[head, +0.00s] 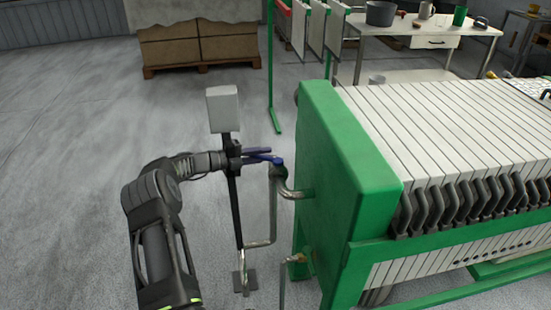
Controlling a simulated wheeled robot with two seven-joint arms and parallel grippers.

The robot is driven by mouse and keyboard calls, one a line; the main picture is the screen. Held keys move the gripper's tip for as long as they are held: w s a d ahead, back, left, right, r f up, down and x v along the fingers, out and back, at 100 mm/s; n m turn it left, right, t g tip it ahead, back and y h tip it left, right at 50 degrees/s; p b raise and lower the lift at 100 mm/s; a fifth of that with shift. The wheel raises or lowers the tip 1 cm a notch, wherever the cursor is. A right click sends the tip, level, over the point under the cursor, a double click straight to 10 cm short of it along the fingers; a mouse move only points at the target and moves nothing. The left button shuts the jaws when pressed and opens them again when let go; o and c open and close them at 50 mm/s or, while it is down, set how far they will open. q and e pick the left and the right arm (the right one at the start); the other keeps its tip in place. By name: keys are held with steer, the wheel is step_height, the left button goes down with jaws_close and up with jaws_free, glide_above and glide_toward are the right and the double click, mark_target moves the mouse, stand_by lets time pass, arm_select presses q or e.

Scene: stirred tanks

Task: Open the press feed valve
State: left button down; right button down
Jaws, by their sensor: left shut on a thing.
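The press feed valve (280,173) sits on a bent metal pipe at the left end of the green filter press (342,150). Its blue lever (262,159) points left from the valve body, roughly level in the picture. My left gripper (243,155) is shut on the lever, left of the valve. The dark gripper and a dark post overlap here, so the exact finger contact is hard to make out. My right gripper is not in view.
A grey box (222,108) tops the thin dark post (235,205) close by my left gripper. A smaller tap (298,258) sits low on the press. A pallet with cartons (200,48) and a white table (420,32) stand behind. The floor at left is clear.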

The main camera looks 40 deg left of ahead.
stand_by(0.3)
arm_select(q)
steer(key=c, duration=1.4)
jaws_free()
steer(key=v, duration=0.7)
steer(key=shift+s+a+b, duration=0.25)
steer(key=shift+a+b, duration=0.05)
steer(key=shift+b, duration=0.15)
steer(key=shift+c, duration=0.4)
